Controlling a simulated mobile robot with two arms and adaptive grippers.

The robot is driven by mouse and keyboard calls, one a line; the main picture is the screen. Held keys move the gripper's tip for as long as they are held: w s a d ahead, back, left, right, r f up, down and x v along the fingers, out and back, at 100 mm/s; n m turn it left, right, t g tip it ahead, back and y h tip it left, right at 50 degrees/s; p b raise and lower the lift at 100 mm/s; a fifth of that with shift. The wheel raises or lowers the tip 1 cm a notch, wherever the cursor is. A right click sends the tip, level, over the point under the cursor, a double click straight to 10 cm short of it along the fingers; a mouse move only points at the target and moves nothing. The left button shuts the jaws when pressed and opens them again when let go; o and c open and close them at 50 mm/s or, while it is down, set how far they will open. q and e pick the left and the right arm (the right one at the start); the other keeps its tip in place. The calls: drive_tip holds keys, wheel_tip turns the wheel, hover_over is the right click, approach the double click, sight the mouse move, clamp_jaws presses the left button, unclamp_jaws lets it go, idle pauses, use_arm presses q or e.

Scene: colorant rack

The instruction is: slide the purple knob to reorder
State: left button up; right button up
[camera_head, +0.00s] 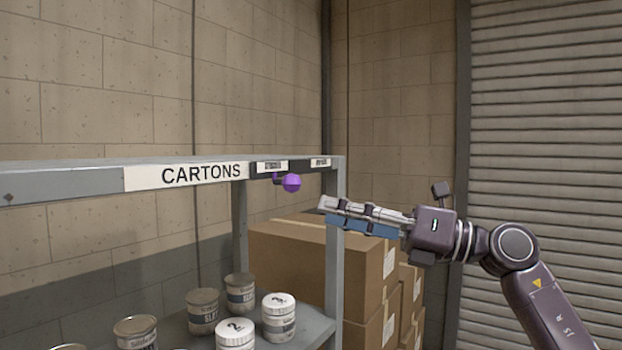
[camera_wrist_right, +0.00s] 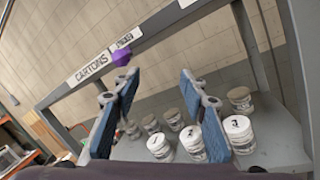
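The purple knob (camera_head: 291,182) hangs from a dark bracket just below the front rail of a grey shelf (camera_head: 70,184), near its right end. Above it are two small labels, one at its left (camera_head: 272,166) and one at its right (camera_head: 320,163), both too small to read surely. My right gripper (camera_head: 325,206) is to the right of the knob and slightly lower, apart from it. In the right wrist view, its blue-padded fingers (camera_wrist_right: 160,82) are spread and empty, and the knob (camera_wrist_right: 122,57) shows beyond the left finger. My left gripper is not in view.
A large "CARTONS" label (camera_head: 201,173) is on the rail. Several cans (camera_head: 202,310) stand on the shelf board below. Stacked cardboard boxes (camera_head: 300,262) are behind the shelf's right post (camera_head: 334,260). A shutter (camera_head: 545,120) is at the right.

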sight(301, 183)
drive_tip(key=s+r+n+h, duration=0.2)
drive_tip(key=s+r+n, duration=0.1)
drive_tip(key=s+r, duration=0.3)
drive_tip(key=p+x, duration=0.2)
drive_tip(key=x, duration=0.1)
drive_tip(key=p+x, duration=0.1)
drive_tip(key=x, duration=0.3)
drive_tip(key=shift+w+a+f+p, duration=0.15)
drive_tip(key=shift+w+f+p, duration=0.1)
drive_tip(key=shift+p, duration=0.15)
drive_tip(key=shift+c, duration=0.6)
clamp_jaws()
